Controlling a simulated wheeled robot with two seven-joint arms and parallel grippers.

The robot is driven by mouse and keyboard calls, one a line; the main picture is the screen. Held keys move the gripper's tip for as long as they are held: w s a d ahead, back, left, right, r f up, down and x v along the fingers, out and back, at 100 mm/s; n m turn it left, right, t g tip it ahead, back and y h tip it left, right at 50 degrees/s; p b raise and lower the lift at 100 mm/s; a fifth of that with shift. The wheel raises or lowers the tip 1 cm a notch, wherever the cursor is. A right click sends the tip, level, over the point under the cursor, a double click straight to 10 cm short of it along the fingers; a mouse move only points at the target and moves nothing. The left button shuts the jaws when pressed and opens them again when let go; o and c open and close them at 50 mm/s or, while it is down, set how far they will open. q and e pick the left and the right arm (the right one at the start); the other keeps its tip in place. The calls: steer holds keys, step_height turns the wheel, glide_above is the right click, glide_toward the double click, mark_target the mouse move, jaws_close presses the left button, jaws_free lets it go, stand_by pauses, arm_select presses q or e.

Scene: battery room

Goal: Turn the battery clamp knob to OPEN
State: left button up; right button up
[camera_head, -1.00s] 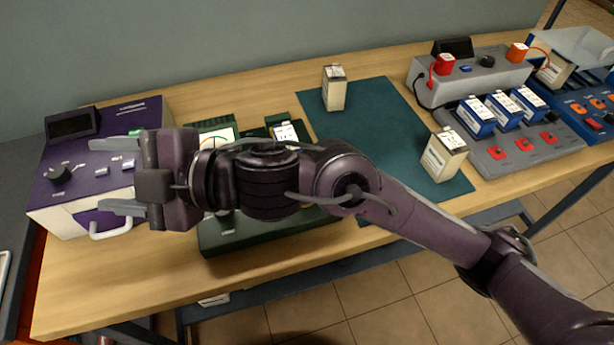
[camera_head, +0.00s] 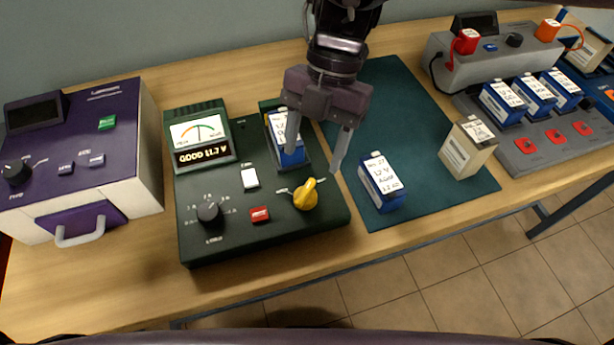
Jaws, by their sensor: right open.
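The yellow clamp knob (camera_head: 306,195) sits at the front right of the dark green battery tester (camera_head: 225,240). Its pointer is turned toward the upper right; the labels beside it are too small to read. A blue and white battery (camera_head: 284,137) stands in the tester's slot behind the knob, partly covered by a finger. The tester's screen (camera_head: 203,155) reads GOOD with a voltage. My right gripper (camera_head: 314,155) comes down from the top, open and pointing downward. Its fingers appear above and behind the knob, apart from it. My left gripper is not in view.
A blue battery (camera_head: 382,182) and a beige battery (camera_head: 468,147) stand on the teal mat (camera_head: 425,205), right of the tester. A purple-topped machine (camera_head: 110,150) is at the left. A grey unit (camera_head: 515,165) with blue batteries is at the right. Bare table lies in front.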

mark_target(307, 187)
steer(key=shift+d+f, duration=0.25)
steer(key=shift+f, duration=0.1)
steer(key=x, duration=0.6)
steer(key=shift+s+a+f, duration=0.15)
steer(key=shift+s+f, duration=0.1)
steer(key=shift+f, duration=0.1)
steer(key=c, duration=1)
